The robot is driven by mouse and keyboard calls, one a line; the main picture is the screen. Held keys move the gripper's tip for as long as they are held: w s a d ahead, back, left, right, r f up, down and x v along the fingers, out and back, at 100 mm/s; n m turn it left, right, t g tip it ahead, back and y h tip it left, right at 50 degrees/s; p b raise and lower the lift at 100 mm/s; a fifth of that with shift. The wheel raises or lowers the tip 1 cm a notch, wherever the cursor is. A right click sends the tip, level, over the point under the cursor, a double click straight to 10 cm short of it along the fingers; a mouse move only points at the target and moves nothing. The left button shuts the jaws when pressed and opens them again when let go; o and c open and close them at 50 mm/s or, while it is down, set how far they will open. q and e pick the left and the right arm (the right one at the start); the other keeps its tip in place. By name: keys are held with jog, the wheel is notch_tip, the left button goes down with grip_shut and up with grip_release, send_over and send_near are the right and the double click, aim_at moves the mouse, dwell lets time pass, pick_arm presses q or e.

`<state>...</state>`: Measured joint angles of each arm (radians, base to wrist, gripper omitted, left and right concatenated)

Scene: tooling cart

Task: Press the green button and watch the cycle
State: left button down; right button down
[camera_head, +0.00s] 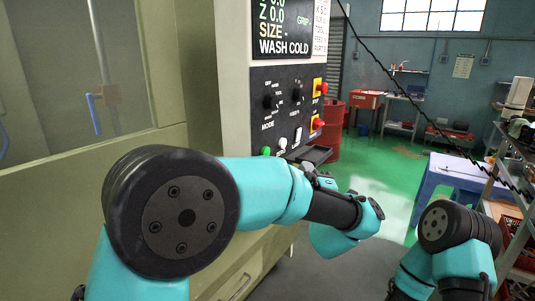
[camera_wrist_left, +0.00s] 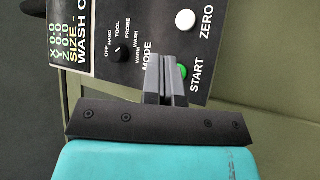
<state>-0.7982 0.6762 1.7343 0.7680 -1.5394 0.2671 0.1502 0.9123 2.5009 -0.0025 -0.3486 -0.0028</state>
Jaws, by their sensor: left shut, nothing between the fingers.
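The green button (camera_head: 266,151) sits low on the black control panel (camera_head: 287,105) in the head view. In the left wrist view the green START button (camera_wrist_left: 183,71) shows beside my left gripper (camera_wrist_left: 162,62), partly covered by a finger. The left gripper is shut and empty, its fingers pointing toward the panel close to the button. I cannot tell whether the fingers touch it. In the head view my left arm reaches across below the panel and its wrist largely hides the gripper. My right arm shows at lower right, but its gripper is not in view.
A white ZERO button (camera_wrist_left: 185,20) is next to the green one. A mode knob (camera_wrist_left: 122,49) and red buttons (camera_head: 318,124) share the panel. The machine cabinet (camera_head: 190,90) fills the left side.

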aim_at(266, 152)
pick_arm(q)
jog(key=shift+s+d+r+n+y, duration=0.3)
jog(key=shift+s+r+n+y, duration=0.15)
jog(key=shift+r, duration=0.35)
jog(key=w+a, duration=0.4)
jog(key=a, duration=0.3)
jog(key=shift+w+a, duration=0.2)
jog(key=shift+w, duration=0.15)
jog(key=shift+a, duration=0.1)
dwell(1.7)
jog(key=shift+w+a, duration=0.2)
jog(key=shift+a, duration=0.05)
jog(key=shift+w+a, duration=0.4)
jog(key=shift+a, duration=0.25)
dwell(1.7)
jog(key=shift+d, duration=0.1)
jog(key=shift+s+d, duration=0.6)
jog(key=shift+d, duration=0.15)
